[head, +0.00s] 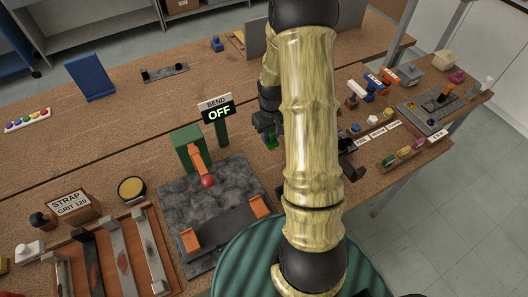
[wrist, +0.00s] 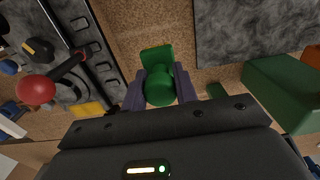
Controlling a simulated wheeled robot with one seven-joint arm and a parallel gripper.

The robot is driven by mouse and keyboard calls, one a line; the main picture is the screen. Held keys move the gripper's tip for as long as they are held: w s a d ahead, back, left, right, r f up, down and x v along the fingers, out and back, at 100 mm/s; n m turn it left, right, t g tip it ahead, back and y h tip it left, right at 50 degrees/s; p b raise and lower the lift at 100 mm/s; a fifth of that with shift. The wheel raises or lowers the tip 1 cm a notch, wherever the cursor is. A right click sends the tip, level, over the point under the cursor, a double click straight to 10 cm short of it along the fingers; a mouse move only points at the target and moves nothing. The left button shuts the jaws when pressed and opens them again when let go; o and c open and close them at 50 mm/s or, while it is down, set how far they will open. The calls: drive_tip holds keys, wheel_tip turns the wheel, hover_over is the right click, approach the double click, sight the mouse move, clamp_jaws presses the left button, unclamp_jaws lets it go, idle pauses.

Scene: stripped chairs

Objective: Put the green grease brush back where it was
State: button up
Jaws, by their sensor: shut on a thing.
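My gripper (wrist: 158,92) is shut on the green grease brush (wrist: 160,86), whose round green top sits between the two dark fingers in the wrist view. A flat green part of it shows just beyond the fingers, over the brown tabletop. In the head view my arm hides most of my gripper, and a bit of the green brush (head: 271,141) shows at the arm's left edge. I cannot tell whether the brush touches the table. The place it came from is not marked in these frames.
In the wrist view a dark device with a red ball (wrist: 36,90) is at left. Several small parts lie on the right table.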

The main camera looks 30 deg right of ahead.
sight(270, 144)
drive_tip(key=shift+w, duration=0.25)
drive_tip(key=shift+s+r, duration=0.1)
drive_tip(key=shift+f+p, duration=0.8)
drive_tip(key=shift+f, duration=2.15)
wheel_tip(270, 144, down, 3)
drive_tip(key=shift+f+p, duration=0.2)
drive_tip(key=shift+p, duration=0.45)
drive_tip(key=shift+f, duration=0.4)
drive_tip(key=shift+f, duration=0.1)
